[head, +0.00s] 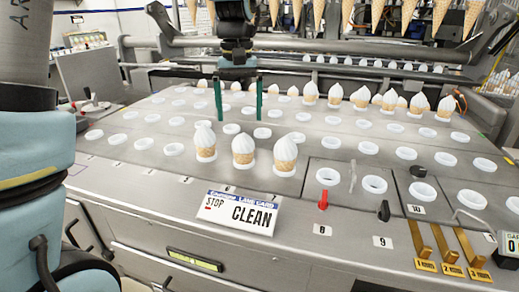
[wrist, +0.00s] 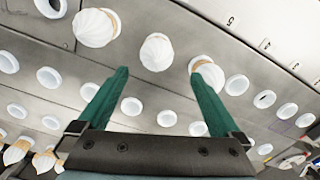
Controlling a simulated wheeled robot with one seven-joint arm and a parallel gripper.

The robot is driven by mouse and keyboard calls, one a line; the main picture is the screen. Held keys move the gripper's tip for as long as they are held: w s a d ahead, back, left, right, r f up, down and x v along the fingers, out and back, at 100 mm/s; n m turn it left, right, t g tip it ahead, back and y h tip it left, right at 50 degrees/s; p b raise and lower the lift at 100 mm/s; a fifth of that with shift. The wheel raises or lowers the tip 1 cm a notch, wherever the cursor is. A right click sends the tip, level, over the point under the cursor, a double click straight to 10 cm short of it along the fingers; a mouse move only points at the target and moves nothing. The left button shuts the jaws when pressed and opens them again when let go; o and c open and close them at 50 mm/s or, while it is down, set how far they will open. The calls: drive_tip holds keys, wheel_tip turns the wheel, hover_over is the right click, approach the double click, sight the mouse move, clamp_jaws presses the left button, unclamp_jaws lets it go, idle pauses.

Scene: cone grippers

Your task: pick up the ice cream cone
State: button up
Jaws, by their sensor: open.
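Three ice cream cones with white swirled tops stand upright in the front rows of the machine's holes: a left cone (head: 205,141), a middle cone (head: 243,150) and a right cone (head: 285,154). They also show in the wrist view as one cone (wrist: 95,27), one cone (wrist: 156,52) and one cone (wrist: 207,70). My gripper (head: 239,118) has two green fingers, open and empty, above the deck and behind these cones in the head view. In the wrist view one finger of my gripper (wrist: 160,82) overlaps the right-hand cone; whether they touch I cannot tell.
The steel deck (head: 130,160) has many white-rimmed holes, mostly empty. More cones (head: 360,97) stand at the back right. Cones hang in a row (head: 395,15) above. A sign reading CLEAN (head: 238,213) and a red knob (head: 323,200) are at the front.

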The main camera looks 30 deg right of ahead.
sight(243, 148)
drive_tip(key=f, duration=0.4)
drive_tip(key=shift+s+d+f+p, duration=0.1)
drive_tip(key=shift+d+f+p, duration=0.15)
drive_tip(key=shift+p, duration=0.15)
drive_tip(key=shift+s+f+p, duration=0.2)
drive_tip(key=shift+f+p, duration=0.7)
drive_tip(key=shift+f, duration=2.15)
drive_tip(key=c, duration=0.9)
